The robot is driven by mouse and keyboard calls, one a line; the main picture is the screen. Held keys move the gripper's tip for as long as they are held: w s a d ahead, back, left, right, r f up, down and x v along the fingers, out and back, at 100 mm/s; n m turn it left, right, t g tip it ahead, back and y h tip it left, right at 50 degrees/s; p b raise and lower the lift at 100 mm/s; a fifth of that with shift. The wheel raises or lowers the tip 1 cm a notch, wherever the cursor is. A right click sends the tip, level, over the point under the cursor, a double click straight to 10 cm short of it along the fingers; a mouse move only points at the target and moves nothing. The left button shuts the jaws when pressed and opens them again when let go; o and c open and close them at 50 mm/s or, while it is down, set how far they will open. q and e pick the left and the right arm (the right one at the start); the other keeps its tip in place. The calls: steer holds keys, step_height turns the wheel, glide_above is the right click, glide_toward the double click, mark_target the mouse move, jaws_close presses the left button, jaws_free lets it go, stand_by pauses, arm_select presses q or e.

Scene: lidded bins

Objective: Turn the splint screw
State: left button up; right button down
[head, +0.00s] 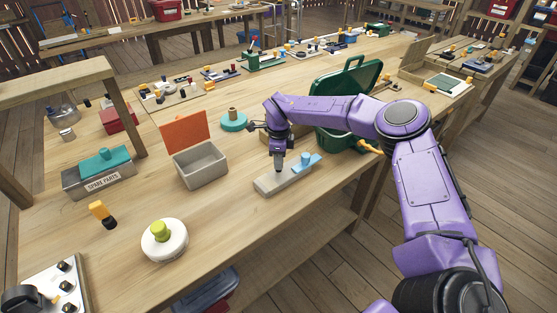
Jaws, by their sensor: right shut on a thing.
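A pale grey block (270,184) lies near the front edge of the table, with a light blue plate (312,162) and a round blue knob on its right part. I take this block to be the splint. My right gripper (279,167) points straight down at the left part of the block. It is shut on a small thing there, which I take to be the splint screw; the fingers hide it. My left gripper is not in view.
A grey bin with an open orange lid (186,133) stands to the left. A white round container (164,240) with a green knob is at front left. A green open case (334,135) stands behind my right arm. A teal disc (233,122) lies behind the block.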

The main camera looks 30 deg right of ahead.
steer(key=shift+n, duration=0.3)
stand_by(0.4)
steer(key=c, duration=1.1)
jaws_free()
step_height(320, 180, up, 11)
steer(key=shift+f+b, duration=0.2)
steer(key=shift+b, duration=0.75)
